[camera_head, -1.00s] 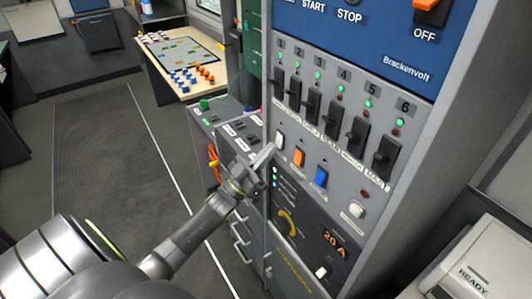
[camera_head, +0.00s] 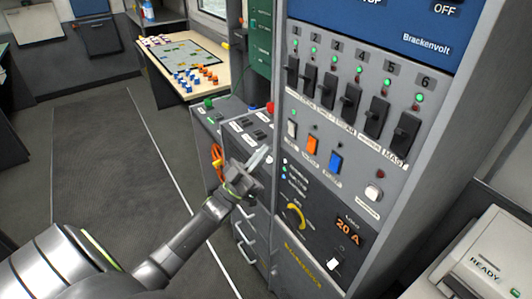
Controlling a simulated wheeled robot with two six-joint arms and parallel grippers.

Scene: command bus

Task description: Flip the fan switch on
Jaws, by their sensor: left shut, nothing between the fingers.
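The grey switch panel (camera_head: 360,155) fills the right of the view. Under its row of black breakers are three small rockers: a white one (camera_head: 291,128), an orange one (camera_head: 311,144) and a blue one (camera_head: 335,162). Their labels are too small to read, so I cannot tell which is the fan switch or whether it is on. My left gripper (camera_head: 262,156) is shut and empty, left of and below the white rocker, apart from it in the picture. My right gripper is not in view.
A grey console (camera_head: 232,118) with small switches stands behind my left gripper. A yellow dial (camera_head: 295,215) and a 20 A display (camera_head: 347,231) sit low on the panel. A light box marked READY (camera_head: 490,265) is at the lower right. The floor at left is clear.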

